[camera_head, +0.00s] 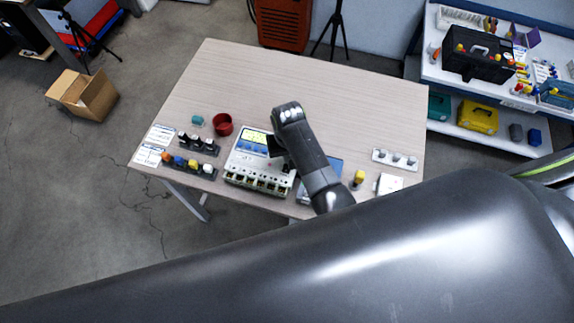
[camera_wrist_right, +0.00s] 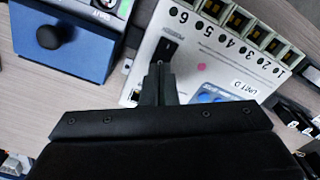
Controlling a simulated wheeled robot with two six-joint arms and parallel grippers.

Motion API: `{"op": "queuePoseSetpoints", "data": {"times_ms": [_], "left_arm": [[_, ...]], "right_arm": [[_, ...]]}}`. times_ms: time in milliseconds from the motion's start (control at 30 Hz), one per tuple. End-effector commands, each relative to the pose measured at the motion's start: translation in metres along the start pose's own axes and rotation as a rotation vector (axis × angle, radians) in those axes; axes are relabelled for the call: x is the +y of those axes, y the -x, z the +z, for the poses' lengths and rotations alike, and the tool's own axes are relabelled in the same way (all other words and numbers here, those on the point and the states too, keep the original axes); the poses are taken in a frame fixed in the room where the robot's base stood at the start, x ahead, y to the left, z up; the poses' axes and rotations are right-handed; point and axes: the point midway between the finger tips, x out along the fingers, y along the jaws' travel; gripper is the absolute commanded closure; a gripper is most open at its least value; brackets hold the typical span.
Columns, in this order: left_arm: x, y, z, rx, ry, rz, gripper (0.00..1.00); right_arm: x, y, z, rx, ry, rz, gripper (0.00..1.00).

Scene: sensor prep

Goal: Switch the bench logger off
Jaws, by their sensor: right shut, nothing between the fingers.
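The bench logger (camera_head: 246,163) is a white box with a row of numbered ports along its front, standing at the middle front of the table. In the right wrist view the logger (camera_wrist_right: 212,62) shows a black rocker switch (camera_wrist_right: 169,47), a pink dot and a "UNIT D" label. My right gripper (camera_head: 279,148) is over the logger's right side. In the wrist view its shut, empty fingertips (camera_wrist_right: 158,68) are right by the switch; I cannot tell whether they touch it. The switch's position is unclear. My left gripper is not in view.
A blue device (camera_wrist_right: 72,52) with a black knob stands beside the logger. A red cup (camera_head: 222,125), racks of coloured-top parts (camera_head: 188,163) and labelled cards (camera_head: 160,134) are at the left. A yellow part (camera_head: 359,177) and a pale rack (camera_head: 394,160) are right. The table's back is clear.

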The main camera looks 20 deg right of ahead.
Motion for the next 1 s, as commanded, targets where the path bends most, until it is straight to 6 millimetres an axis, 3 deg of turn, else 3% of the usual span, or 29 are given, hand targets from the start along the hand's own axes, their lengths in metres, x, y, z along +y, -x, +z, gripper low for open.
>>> {"op": "queuePoseSetpoints", "data": {"times_ms": [1000], "left_arm": [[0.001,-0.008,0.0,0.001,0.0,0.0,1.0]], "right_arm": [[0.0,-0.015,0.0,0.0,0.0,0.0,1.0]]}}
